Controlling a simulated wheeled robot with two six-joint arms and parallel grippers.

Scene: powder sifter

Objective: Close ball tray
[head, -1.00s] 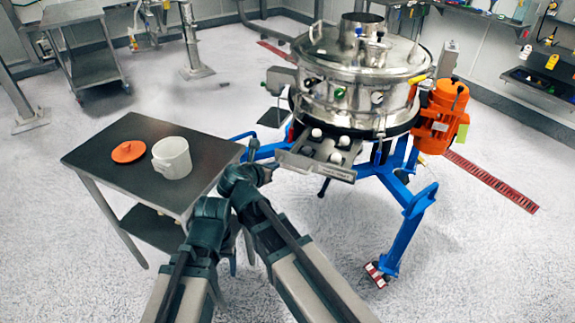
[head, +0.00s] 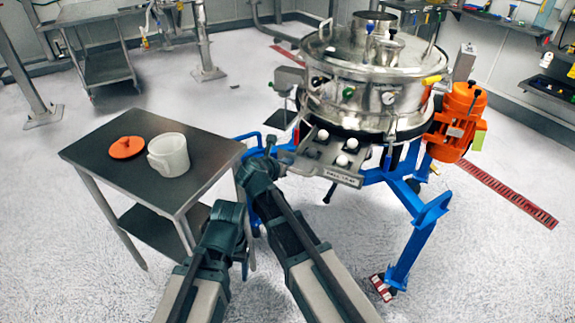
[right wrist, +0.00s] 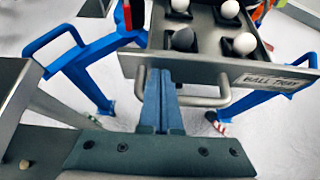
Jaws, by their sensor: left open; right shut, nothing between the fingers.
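The ball tray (head: 345,178) is a grey metal drawer that sticks out from under the steel sifter (head: 362,92). It holds several white balls and a darker one. In the right wrist view the tray's labelled front (right wrist: 235,80) faces me, with a bar handle (right wrist: 205,101) below it. My right gripper (right wrist: 160,78) is shut and empty; its fingers overlap the handle's left part, and I cannot tell whether they touch it. In the head view it is at the tray's left front. My left gripper (head: 226,214) is lower left, apart from the tray; its fingertips are unclear.
A dark side table (head: 105,178) at the left carries a white pot (head: 169,156) and an orange lid (head: 126,147). Blue stand legs (head: 408,248) and an orange motor (head: 456,122) surround the sifter. Floor at the front right is clear.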

